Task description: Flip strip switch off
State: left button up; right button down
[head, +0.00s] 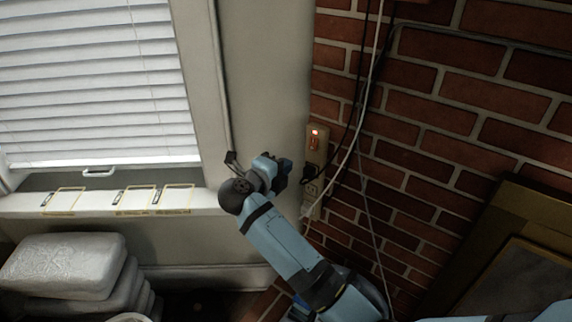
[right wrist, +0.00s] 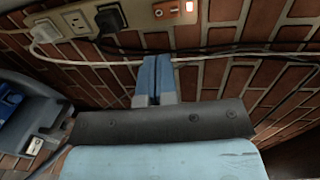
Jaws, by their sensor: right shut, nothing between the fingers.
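A beige power strip (head: 316,150) is fixed upright on the wall where the plaster meets the brick. Its switch (head: 315,133) glows red near the top end. In the right wrist view the strip (right wrist: 140,15) crosses the top, with the lit switch (right wrist: 188,8) at the upper right edge. My right gripper (head: 284,172) is left of the strip and below the switch's height. In the right wrist view its blue fingers (right wrist: 155,62) are together and empty, pointing at the strip and apart from the switch. My left gripper is not in view.
A black plug (right wrist: 110,18) and a white plug (right wrist: 43,30) sit in the strip, with cables (head: 363,110) hanging beside it. A window (head: 95,85) with a sill (head: 95,203) is at left. Stacked bags (head: 65,265) lie below. A framed panel (head: 500,250) stands at right.

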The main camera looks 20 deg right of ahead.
aim_at(312, 148)
jog(key=b+x, duration=0.1)
jog(key=x, duration=0.9)
jog(key=shift+f, duration=0.1)
jog(key=shift+w+d, duration=0.3)
jog(key=shift+d, duration=0.2)
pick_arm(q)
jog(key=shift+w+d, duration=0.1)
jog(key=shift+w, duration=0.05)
pick_arm(e)
jog(key=shift+d, duration=0.1)
